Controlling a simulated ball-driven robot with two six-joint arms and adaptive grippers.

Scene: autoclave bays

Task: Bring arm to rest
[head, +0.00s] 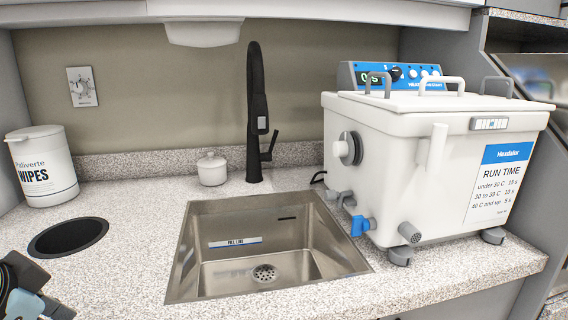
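Part of my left gripper (24,290) shows at the lower left corner, cut off by the picture's edge. It is over the front left of the counter, near the round dark opening. Whether it is open or shut cannot be made out, and I see nothing clearly held in it. My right arm and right gripper are not in view.
A steel sink (262,276) with a black faucet (255,120) is set in the speckled counter (130,290). A white bath unit (420,150) stands right. A wipes tub (42,165), dark round opening (68,237) and small white pot (212,170) are left of the faucet.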

